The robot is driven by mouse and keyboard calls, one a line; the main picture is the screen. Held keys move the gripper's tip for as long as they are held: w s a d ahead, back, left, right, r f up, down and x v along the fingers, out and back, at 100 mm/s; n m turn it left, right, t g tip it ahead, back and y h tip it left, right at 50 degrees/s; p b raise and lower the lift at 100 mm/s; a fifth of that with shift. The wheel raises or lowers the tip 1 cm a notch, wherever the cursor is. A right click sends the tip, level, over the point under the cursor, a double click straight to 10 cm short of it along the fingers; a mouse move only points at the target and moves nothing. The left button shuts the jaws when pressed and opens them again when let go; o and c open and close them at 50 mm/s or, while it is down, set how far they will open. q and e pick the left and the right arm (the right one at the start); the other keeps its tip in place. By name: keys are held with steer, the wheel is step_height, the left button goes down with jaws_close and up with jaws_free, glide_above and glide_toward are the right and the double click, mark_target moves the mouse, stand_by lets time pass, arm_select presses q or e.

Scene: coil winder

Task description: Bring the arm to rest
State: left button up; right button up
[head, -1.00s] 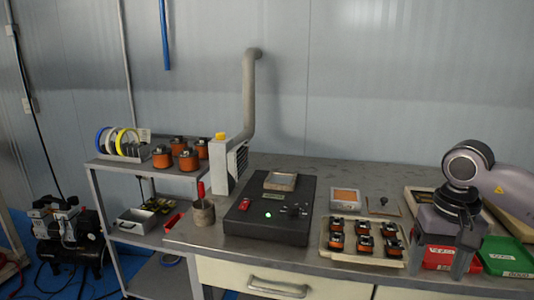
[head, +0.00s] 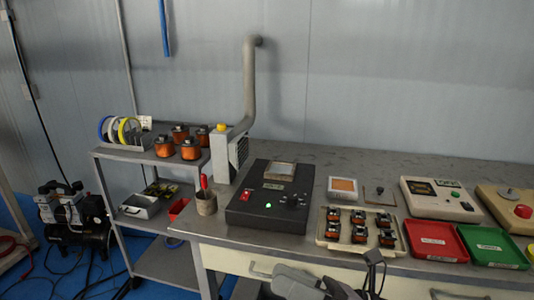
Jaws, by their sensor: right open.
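My right gripper (head: 358,274) is at the bottom edge of the head view, right of centre, in front of the workbench (head: 225,240) and its drawer. Its dark fingers are apart and I see nothing between them. Part of my grey arm shows beside it, cut off by the frame edge. My left gripper is not in view.
On the bench stand a black winder box (head: 270,212) with a green light, a beige tray (head: 325,240) of several small coils, a red tray (head: 434,240), a green tray (head: 492,246) and a beige tester (head: 440,200). A shelf cart (head: 165,263) stands left.

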steer(key=d+f+m+t+h+p, duration=0.1)
steer(key=d+f+m+t+h, duration=0.5)
steer(key=m, duration=0.8)
steer(key=d+f+m+t+h+p, duration=0.1)
steer(key=d+f+m+t+h, duration=0.5)
steer(key=m, duration=0.8)
steer(key=s+d+f+m+g+h+p, duration=0.1)
steer(key=s+d+f+m+g+h, duration=0.1)
steer(key=s+f+m, duration=0.4)
steer(key=s+d+f+m+g+h, duration=0.2)
steer(key=s+f+m+g+h, duration=0.2)
steer(key=s+f+m+g, duration=0.1)
steer(key=shift+s+d+f+m+p, duration=0.4)
steer(key=shift+s+f+m, duration=0.25)
steer(key=shift+m, duration=0.15)
